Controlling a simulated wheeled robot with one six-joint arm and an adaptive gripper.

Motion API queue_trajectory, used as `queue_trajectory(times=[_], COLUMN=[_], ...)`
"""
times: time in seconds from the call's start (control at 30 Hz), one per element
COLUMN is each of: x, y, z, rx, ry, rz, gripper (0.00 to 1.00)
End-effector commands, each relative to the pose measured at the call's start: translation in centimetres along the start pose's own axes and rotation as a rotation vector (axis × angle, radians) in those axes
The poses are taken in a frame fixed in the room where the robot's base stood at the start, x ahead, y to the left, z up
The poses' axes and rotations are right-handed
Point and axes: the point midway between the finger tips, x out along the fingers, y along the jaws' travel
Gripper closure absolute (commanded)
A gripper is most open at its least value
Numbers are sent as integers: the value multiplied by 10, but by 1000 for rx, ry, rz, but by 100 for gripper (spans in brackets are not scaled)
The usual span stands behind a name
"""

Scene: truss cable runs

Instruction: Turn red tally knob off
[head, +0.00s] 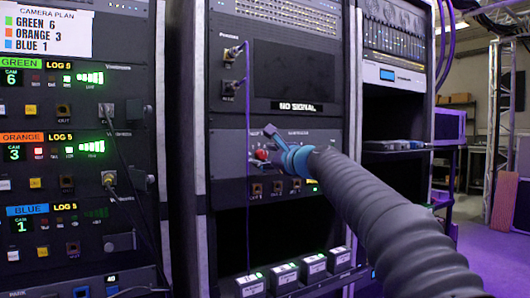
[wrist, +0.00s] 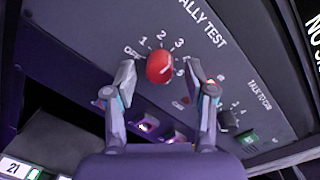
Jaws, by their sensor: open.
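The red tally knob (wrist: 160,67) sits on a dark panel under the words TALLY TEST in the wrist view. Marks OFF, 1, 2 and 3 run around it, with OFF at its upper left. I cannot tell which mark it points to. My gripper (wrist: 162,76) is open, with one finger to the left and one to the right of the knob. Gaps show between the fingers and the knob. In the head view the red knob (head: 261,155) shows at the left of my gripper (head: 268,143), which partly hides the panel.
A black TALK TO CAM knob (wrist: 226,119) and a lit green button (wrist: 250,139) are right of the fingers. A NO SIGNAL screen (head: 302,75) is above the panel. A purple cable (head: 248,200) hangs left of the knob. Chargers (head: 285,275) stand below.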

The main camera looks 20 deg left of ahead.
Motion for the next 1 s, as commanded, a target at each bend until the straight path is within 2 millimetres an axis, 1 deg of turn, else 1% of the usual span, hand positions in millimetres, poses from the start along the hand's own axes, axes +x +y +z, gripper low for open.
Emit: queue_trajectory(times=[0.13,0.4,0.43,0.47,0.5,0.57,0.6,0.63,0.67,1.0], x=[7,8,8,8,8,8,8,8,8,8], y=[0,0,0,0,0,0,0,0,0,0], z=[0,0,0,0,0,0,0,0,0,0], rx=[1,0,0,0,0,0,0,0,0,-37], ry=[1,0,0,0,0,0,0,0,0,2], rz=[0,0,0,0,0,0,0,0,0,2], gripper=[45,45,48,55,65,80,90,98,100,100])
